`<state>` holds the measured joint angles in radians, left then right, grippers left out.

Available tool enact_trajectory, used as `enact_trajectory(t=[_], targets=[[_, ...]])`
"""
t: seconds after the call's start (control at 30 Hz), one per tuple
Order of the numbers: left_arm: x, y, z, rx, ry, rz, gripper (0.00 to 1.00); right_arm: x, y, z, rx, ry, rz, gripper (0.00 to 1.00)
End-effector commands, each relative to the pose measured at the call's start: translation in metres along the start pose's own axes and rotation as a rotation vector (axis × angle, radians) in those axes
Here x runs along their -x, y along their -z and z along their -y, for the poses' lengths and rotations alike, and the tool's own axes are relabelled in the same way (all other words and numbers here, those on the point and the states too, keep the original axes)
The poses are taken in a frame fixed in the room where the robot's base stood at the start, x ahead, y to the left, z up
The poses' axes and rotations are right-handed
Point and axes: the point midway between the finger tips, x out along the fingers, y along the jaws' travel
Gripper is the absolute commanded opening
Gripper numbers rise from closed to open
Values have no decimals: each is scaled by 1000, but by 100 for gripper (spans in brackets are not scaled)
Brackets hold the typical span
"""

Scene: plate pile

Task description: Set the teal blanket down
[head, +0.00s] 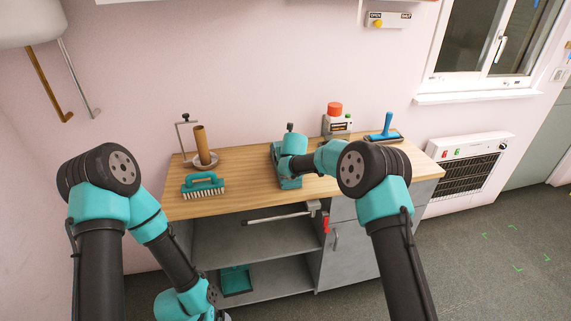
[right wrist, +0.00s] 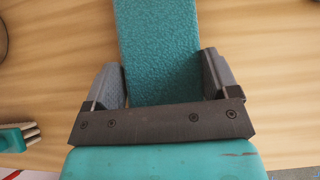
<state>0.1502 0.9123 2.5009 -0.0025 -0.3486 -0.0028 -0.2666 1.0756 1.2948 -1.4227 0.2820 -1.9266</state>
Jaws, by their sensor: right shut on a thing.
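The teal blanket (right wrist: 158,35) is a rough-textured, flat strip in the right wrist view, running up from between my fingers to the top edge. My right gripper (right wrist: 162,76) is shut on it, with one grey finger along each side. The wooden worktop (right wrist: 270,95) lies below; I cannot tell whether the blanket touches it. In the head view my right arm reaches over the middle of the worktop and its wrist hides most of the gripper and blanket. My left arm hangs low in front of the shelves, and its gripper jaws do not show.
On the worktop, a teal brush (head: 204,186) and a paper-roll stand (head: 201,146) are at left. A red-capped container (head: 336,121) and a blue-handled tool (head: 386,129) are at right. A clamp (head: 283,214) is at the front edge. A teal tray (head: 235,281) is on the lower shelf.

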Motion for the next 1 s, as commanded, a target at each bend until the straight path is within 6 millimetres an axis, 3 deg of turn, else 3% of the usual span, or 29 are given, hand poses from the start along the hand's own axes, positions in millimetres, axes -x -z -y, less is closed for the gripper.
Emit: enact_trajectory(t=[0.13, 0.53, 1.0], targets=[[0, 0, 0, 0, 0, 0, 100, 1, -1, 0, 0, 0, 2, 38], [0, 0, 0, 0, 0, 0, 100, 4, -5, 0, -1, 0, 3, 38], [0, 0, 0, 0, 0, 0, 100, 26, -26, 0, -1, 0, 4, 38]])
